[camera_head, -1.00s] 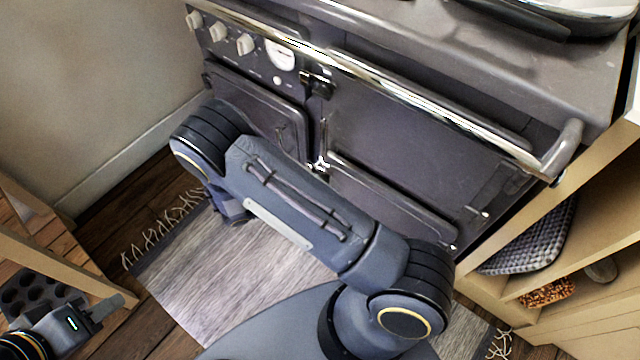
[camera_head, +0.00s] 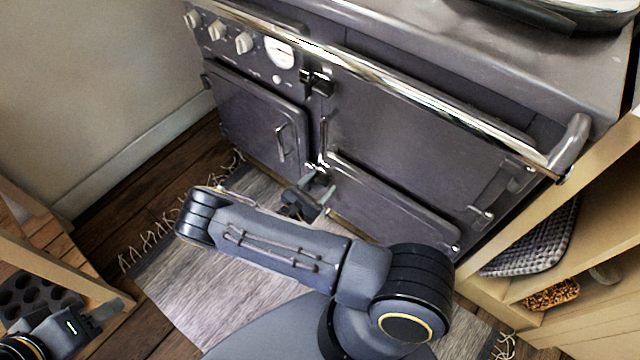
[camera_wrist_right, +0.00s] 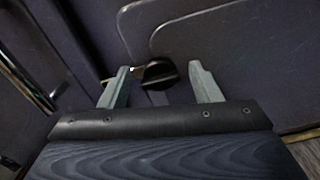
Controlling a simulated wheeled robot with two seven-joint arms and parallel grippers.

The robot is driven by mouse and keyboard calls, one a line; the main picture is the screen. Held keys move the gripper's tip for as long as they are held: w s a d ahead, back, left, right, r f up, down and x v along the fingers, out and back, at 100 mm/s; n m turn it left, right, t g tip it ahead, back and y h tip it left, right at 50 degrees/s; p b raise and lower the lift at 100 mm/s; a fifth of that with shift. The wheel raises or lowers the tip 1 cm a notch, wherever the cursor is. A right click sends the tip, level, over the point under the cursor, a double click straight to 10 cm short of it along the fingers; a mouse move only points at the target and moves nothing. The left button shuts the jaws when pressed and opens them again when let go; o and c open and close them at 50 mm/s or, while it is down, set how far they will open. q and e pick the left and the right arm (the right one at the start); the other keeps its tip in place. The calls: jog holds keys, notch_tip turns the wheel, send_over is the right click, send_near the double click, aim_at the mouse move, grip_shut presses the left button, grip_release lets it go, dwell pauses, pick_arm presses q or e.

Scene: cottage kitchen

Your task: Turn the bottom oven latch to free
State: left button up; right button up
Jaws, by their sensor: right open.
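The bottom oven latch (camera_head: 317,165) sits at the left edge of the lower right oven door (camera_head: 385,203) in the head view. In the right wrist view a dark latch knob (camera_wrist_right: 160,72) shows just ahead of and between the fingertips. My right gripper (camera_head: 318,188) is low in front of the cooker, close to the latch. It also shows in the wrist view (camera_wrist_right: 159,84), with its two fingers apart and nothing clamped. Whether a finger touches the knob I cannot tell. My left gripper (camera_head: 98,319) is at the lower left, far from the cooker; its jaw opening is unclear.
An upper latch (camera_head: 318,84) sits higher on the cooker (camera_head: 420,120). A chrome rail (camera_head: 400,90) runs along its front. A fringed rug (camera_head: 180,275) lies on the floor. Wooden shelves (camera_head: 550,245) stand at the right. A muffin tin (camera_head: 35,295) is at the lower left.

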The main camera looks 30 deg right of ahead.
jog(key=shift+w+d, duration=0.1)
jog(key=shift+d, duration=0.15)
